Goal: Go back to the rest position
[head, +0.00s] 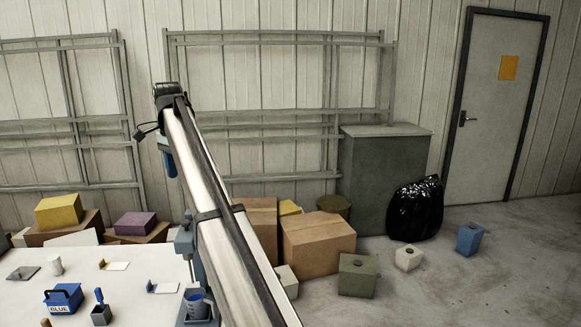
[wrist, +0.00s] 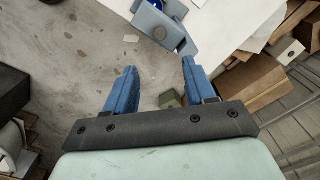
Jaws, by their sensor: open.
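My gripper (wrist: 158,66) shows in the wrist view with its two blue fingers spread apart. The gap between the fingers is empty, with grey concrete floor showing below it. Beyond the fingertips, near the table edge, is a grey-blue holder with a dark blue round item (wrist: 160,32); the fingers look apart from it. In the head view my arm rises steeply through the middle of the picture, and I cannot make out the fingers clearly there.
Cardboard boxes (head: 318,246), a grey cabinet (head: 383,175) and a black bag (head: 415,210) stand behind.

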